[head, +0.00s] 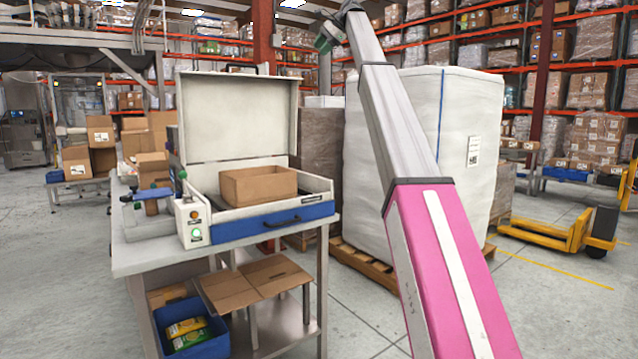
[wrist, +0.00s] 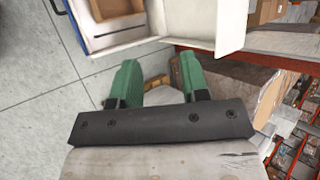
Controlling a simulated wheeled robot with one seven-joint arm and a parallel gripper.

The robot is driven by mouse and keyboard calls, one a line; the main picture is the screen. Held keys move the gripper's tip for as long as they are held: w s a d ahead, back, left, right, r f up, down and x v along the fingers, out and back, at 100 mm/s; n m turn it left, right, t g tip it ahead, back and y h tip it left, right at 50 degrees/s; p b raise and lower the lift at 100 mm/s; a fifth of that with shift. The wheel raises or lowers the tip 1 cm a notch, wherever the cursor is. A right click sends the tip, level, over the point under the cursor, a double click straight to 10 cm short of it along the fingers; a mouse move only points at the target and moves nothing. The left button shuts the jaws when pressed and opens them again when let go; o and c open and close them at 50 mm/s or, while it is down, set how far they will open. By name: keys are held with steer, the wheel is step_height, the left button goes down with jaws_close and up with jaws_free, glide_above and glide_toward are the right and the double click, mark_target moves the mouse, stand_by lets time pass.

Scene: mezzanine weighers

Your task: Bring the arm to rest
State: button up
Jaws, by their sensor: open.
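My arm rises through the right of the middle in the head view, with a pink and white lower part and a grey upper part. My gripper (head: 327,40) shows small at its top end, green and high above the bench. In the wrist view my gripper (wrist: 158,80) has two green fingers apart, with nothing held between them. Beyond the fingers are the floor and part of a white and blue machine.
A steel bench (head: 150,258) on the left bears a machine with a raised lid (head: 235,115) and an open cardboard box (head: 258,186). A wrapped pallet load (head: 455,130) stands behind my arm. A yellow pallet truck (head: 560,232) is at the right. Floor shows between.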

steer(key=s+d+f+n+h, duration=0.1)
steer(key=d+f, duration=0.1)
steer(key=f, duration=1.5)
steer(key=d+f+h, duration=0.1)
steer(key=d+f, duration=0.1)
steer(key=f, duration=1.5)
steer(key=s+d+f+n+h, duration=0.15)
steer(key=s+f, duration=0.25)
steer(key=f, duration=0.9)
steer(key=s+d+f, duration=0.3)
steer(key=s+f, duration=0.1)
steer(key=f, duration=0.9)
steer(key=s+d+f+n+g+h, duration=0.1)
steer(key=s+d+f+n+h, duration=0.15)
steer(key=s+f, duration=1.25)
steer(key=s+d+f+n+g+h, duration=0.15)
steer(key=s+d+f, duration=0.25)
steer(key=s+f, duration=1.1)
steer(key=s+d+f+n, duration=0.2)
steer(key=s+d+f, duration=0.1)
steer(key=s+f, duration=0.6)
steer(key=s, duration=0.3)
steer(key=shift+f+n+g+h, duration=0.2)
steer(key=shift+n+g+h, duration=0.15)
